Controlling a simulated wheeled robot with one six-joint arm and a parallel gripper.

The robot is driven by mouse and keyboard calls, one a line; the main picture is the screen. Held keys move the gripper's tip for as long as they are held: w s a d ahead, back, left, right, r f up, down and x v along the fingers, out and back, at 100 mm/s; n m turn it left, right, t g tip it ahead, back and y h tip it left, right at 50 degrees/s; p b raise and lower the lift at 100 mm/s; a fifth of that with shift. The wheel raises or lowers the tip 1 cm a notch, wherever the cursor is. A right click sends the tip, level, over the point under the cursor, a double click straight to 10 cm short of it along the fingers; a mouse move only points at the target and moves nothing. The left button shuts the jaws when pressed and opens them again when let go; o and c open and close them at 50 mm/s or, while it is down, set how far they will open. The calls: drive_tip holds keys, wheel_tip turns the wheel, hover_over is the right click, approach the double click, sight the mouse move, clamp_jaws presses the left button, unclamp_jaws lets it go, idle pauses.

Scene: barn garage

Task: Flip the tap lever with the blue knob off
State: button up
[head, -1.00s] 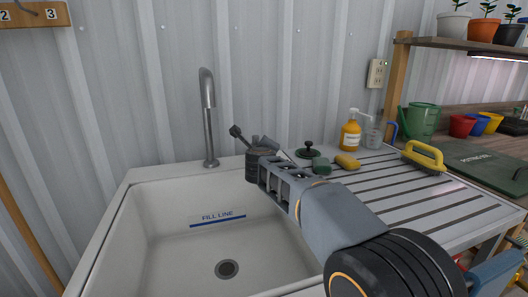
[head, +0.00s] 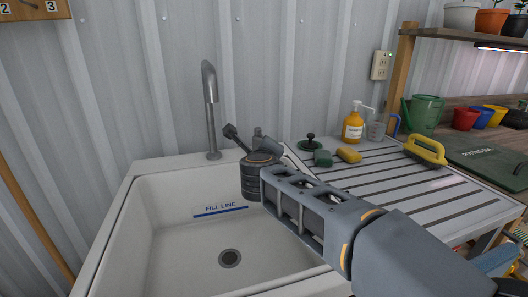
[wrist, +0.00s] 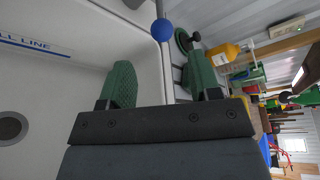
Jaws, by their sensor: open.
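The blue knob (wrist: 164,29) shows at the top of the wrist view, on the end of a thin lever rod (wrist: 160,7). My gripper (wrist: 162,75) is open and empty, with one green finger on each side of the knob's line. The knob appears beyond the fingertips, roughly centred between them. I cannot tell the exact gap, and no contact shows. In the head view the curved grey tap spout (head: 212,112) stands upright at the back of the sink. My arm and wrist hide the knob, its lever and my fingertips there.
The white sink (head: 150,190) is empty, with a drain (head: 229,258). To the right is a slatted drainboard (head: 400,185) with a green sponge (head: 323,158), a yellow sponge (head: 348,155), a dark-green plug (head: 311,144), a soap bottle (head: 353,127) and a yellow-handled brush (head: 425,151). A corrugated wall stands behind.

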drive_tip(key=shift+v, duration=1.25)
drive_tip(key=shift+r, duration=0.1)
drive_tip(key=s+r+n+g+y+p, duration=0.1)
drive_tip(key=s+r+n+y+p, duration=0.3)
drive_tip(key=r+n+y+p, duration=0.7)
drive_tip(key=s+d+f+n+g+h+p, duration=0.2)
drive_tip(key=s+d+n+g+h+p, duration=0.2)
drive_tip(key=s+n+p, duration=0.3)
drive_tip(key=s+d+f+n+g+h+p, duration=0.3)
drive_tip(key=s+d+n+g+p, duration=0.3)
drive_tip(key=s+n+p, duration=0.2)
drive_tip(key=shift+s+d+g+h+p, duration=0.35)
drive_tip(key=shift+s+h+p, duration=0.25)
drive_tip(key=shift+h+p, duration=0.15)
drive_tip(key=shift+f, duration=0.1)
